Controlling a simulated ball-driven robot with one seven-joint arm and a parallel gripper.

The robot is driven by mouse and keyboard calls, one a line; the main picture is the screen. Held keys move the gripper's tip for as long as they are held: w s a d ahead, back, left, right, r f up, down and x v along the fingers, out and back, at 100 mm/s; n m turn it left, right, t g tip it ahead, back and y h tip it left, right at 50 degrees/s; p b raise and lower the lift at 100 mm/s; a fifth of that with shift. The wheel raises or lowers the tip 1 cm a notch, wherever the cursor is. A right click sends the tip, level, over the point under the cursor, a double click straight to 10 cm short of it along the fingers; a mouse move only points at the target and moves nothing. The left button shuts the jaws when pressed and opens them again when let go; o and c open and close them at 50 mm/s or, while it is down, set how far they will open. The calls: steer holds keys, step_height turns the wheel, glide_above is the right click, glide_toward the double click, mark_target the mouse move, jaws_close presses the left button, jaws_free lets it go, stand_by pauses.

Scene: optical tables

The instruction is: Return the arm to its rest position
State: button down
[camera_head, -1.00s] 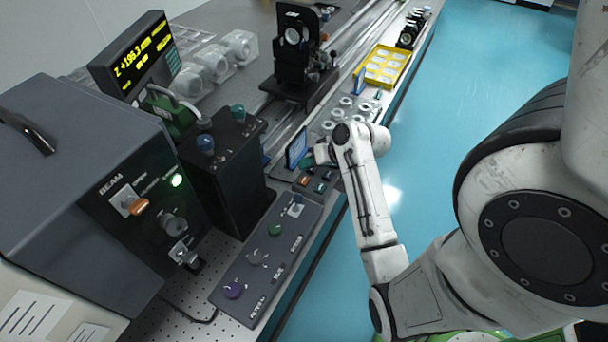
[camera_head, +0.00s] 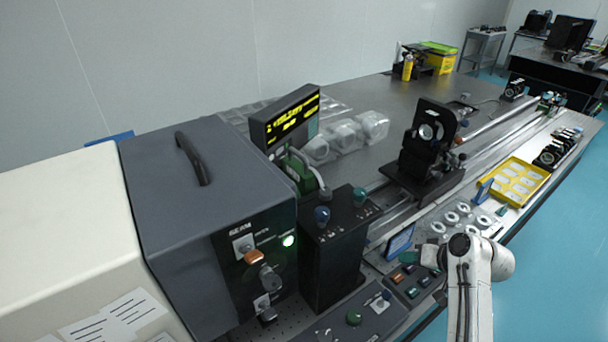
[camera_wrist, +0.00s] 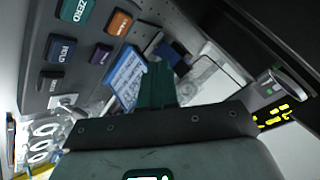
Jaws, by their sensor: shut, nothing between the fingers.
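My white arm (camera_head: 470,290) rises from the bottom right of the head view and bends over the front edge of the bench. My gripper (camera_wrist: 157,85) shows in the wrist view as dark teal fingers, shut and empty. It is beside a small blue-and-white screen (camera_wrist: 128,78), and I cannot tell whether they touch. In the head view the gripper is small and partly hidden by the wrist, close to the same screen (camera_head: 399,242). A button panel (camera_head: 412,284) with coloured keys lies just below it.
A dark grey beam box (camera_head: 205,220) with a lit green lamp and a black knob box (camera_head: 335,255) stand left of the arm. Round lens parts and a yellow tray (camera_head: 515,182) lie along the bench beyond it. Blue floor (camera_head: 550,280) is clear at right.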

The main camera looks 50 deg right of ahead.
steer(key=w+a+n+g, duration=0.1)
steer(key=w+a, duration=0.1)
steer(key=a, duration=0.2)
steer(key=w+a+n+y, duration=0.1)
steer(key=w+a+n, duration=0.1)
steer(key=a, duration=0.3)
steer(key=w+a+n+g, duration=0.1)
steer(key=w+a+n, duration=0.1)
steer(key=a, duration=0.2)
steer(key=shift+a+g, duration=0.3)
steer(key=shift+a, duration=0.1)
steer(key=a+r+n+g, duration=0.1)
steer(key=a+n, duration=0.2)
steer(key=a, duration=0.5)
steer(key=a+r+n, duration=0.2)
steer(key=a+n, duration=0.1)
steer(key=a, duration=0.5)
steer(key=s+d+f+m+g+b, duration=0.1)
steer(key=s+f+g+b, duration=0.2)
steer(key=s+f, duration=0.6)
steer(key=shift+s+f+g, duration=0.2)
steer(key=shift+s+g, duration=0.6)
steer(key=shift+s, duration=0.35)
